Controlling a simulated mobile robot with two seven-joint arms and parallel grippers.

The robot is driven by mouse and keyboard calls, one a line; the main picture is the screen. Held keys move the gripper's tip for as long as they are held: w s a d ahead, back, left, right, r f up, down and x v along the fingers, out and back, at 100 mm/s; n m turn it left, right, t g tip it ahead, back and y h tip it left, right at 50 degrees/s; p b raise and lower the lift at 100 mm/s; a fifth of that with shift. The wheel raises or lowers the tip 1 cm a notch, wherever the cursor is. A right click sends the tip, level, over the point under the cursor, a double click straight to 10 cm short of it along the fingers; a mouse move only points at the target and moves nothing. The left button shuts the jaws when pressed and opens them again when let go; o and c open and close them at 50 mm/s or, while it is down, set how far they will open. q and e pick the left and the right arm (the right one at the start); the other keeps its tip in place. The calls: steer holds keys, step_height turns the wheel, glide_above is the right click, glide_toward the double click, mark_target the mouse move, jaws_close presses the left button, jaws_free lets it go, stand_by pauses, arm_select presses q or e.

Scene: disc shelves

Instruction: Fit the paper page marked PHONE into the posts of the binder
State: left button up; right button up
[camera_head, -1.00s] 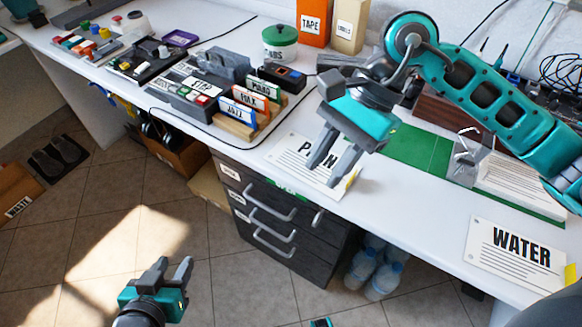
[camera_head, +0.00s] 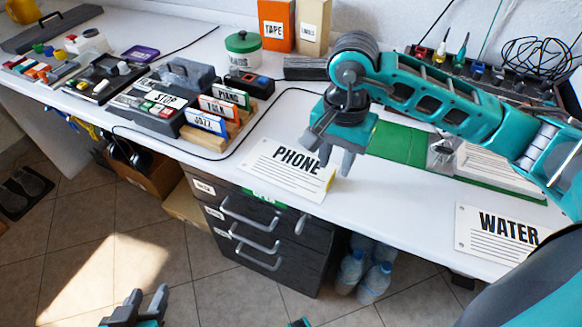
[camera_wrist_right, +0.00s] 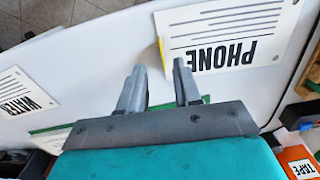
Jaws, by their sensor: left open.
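The white PHONE page (camera_head: 268,172) lies flat near the table's front edge, with a yellow tab on its right side. It also shows in the right wrist view (camera_wrist_right: 225,35). The binder's green cover (camera_head: 399,143) lies open to the right, with a metal post fitting (camera_head: 442,152) and a stack of pages, partly hidden by my right arm. My right gripper (camera_head: 335,168) points down at the page's right end. In the right wrist view its fingers (camera_wrist_right: 159,72) are apart and empty, with the yellow tab just beyond the tips. My left gripper (camera_head: 141,297) is open and empty over the floor.
A WATER page (camera_head: 497,232) lies at the right front. To the left are the STOP box (camera_head: 150,105), labelled upright cards (camera_head: 206,122) and a green-lidded jar (camera_head: 243,50). TAPE (camera_head: 275,22) and LABELS boxes stand behind. Drawers (camera_head: 262,230) are below the front edge.

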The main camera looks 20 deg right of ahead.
mark_target(332, 177)
step_height(332, 177, down, 4)
steer(key=shift+w+a+f, duration=0.1)
steer(key=shift+w, duration=0.05)
steer(key=shift+c, duration=0.5)
jaws_close()
